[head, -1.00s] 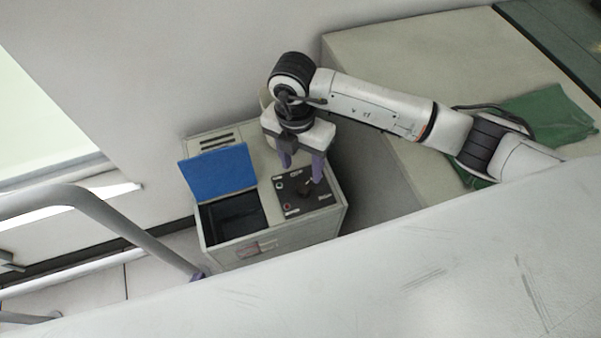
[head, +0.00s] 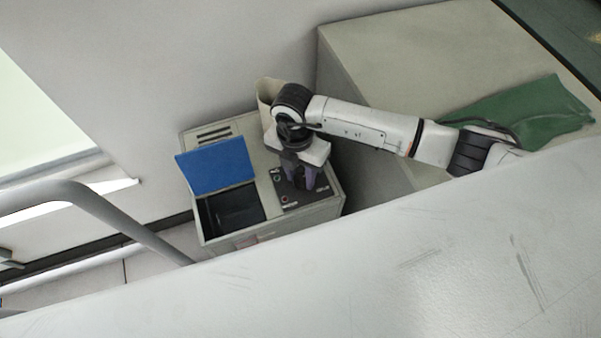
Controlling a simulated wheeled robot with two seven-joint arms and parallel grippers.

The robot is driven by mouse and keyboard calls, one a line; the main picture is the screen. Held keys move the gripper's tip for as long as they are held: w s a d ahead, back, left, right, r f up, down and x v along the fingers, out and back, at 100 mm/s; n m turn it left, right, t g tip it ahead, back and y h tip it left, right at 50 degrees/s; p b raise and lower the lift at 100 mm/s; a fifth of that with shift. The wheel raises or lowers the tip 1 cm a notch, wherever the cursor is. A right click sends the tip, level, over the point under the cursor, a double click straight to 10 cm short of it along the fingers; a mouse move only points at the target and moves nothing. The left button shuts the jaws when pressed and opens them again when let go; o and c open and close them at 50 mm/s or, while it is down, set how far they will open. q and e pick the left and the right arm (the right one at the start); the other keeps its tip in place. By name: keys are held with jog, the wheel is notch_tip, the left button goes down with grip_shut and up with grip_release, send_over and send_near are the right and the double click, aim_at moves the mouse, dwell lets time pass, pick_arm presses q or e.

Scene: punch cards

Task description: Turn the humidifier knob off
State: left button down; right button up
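The humidifier (head: 222,240) is a pale box against the wall, with a blue lid (head: 216,166) raised over a dark opening. Its dark control panel (head: 290,200) is on the right part of the top. My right gripper (head: 304,185) is down at the panel, its purple fingers pointing downward and closer together than before. The knob is hidden behind the fingers, so I cannot tell whether they touch or grip it. My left gripper is not in view.
A large pale cabinet (head: 400,60) with a green cloth (head: 530,110) on it stands to the right. A grey curved rail (head: 110,220) is at the left. A broad white surface (head: 330,285) fills the foreground. A beige container (head: 266,92) stands behind my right wrist.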

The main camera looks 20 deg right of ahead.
jog(key=shift+c, duration=1)
jog(key=shift+n, duration=0.4)
jog(key=n+b, duration=0.1)
jog(key=n, duration=0.2)
jog(key=shift+n, duration=0.3)
jog(key=n+b, duration=0.2)
jog(key=n, duration=0.2)
jog(key=shift+t, duration=0.3)
jog(key=n+b, duration=0.1)
jog(key=n, duration=0.1)
jog(key=shift+n, duration=0.9)
